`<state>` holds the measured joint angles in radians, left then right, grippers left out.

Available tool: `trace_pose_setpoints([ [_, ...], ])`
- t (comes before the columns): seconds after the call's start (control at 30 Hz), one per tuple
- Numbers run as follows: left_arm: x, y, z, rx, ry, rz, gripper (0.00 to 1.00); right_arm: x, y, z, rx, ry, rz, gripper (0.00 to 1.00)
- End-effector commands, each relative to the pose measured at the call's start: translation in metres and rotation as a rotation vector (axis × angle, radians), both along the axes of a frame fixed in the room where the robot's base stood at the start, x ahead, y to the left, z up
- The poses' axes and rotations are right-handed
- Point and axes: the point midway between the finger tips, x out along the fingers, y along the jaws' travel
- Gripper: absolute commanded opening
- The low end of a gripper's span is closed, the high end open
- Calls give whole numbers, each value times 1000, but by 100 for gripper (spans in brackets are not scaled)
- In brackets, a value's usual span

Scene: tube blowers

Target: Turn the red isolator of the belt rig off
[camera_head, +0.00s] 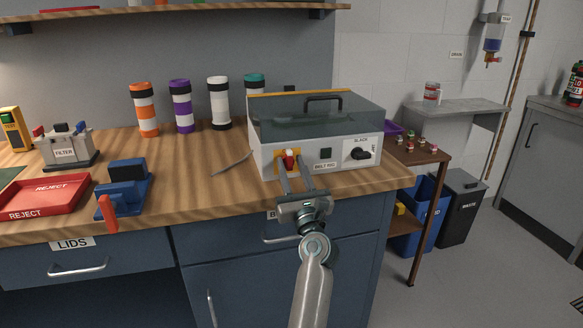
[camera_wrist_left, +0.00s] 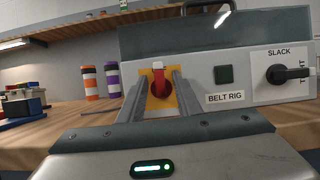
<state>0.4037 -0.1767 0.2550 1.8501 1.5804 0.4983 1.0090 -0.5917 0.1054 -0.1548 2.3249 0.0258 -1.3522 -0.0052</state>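The belt rig (camera_head: 315,130) is a pale box with a dark clear lid and black handle, at the right end of the wooden bench. Its red isolator (camera_wrist_left: 158,82) sits on a yellow plate (camera_wrist_left: 171,99) at the left of the front panel. The red handle stands upright with a pale tip; it also shows in the head view (camera_head: 290,158). My left gripper (camera_head: 292,166) points at the isolator, one finger on each side. In the left wrist view gaps show between the fingers and the handle, so the gripper looks open. My right gripper is not in view.
A dark square button (camera_wrist_left: 224,75) and a black SLACK knob (camera_wrist_left: 287,73) are to the right on the same panel. A red REJECT tray (camera_head: 45,197) and a blue clamp-like device (camera_head: 124,190) are on the bench's left. Several banded tubes (camera_head: 181,106) stand behind.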

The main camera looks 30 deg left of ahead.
Motion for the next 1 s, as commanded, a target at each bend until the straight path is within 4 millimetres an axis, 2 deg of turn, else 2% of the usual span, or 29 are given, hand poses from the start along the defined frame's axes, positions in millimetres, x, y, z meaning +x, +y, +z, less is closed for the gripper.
trace_pose_setpoints([
  [0.57, 0, 0, 3, 16, 16, 1, 31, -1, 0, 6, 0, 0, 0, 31],
  [0.77, 0, 1, 5, 60, 67, 1, 31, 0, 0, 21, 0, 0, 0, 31],
  [1.0, 1, 0, 7, 147, 169, 0, 31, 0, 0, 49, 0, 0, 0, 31],
])
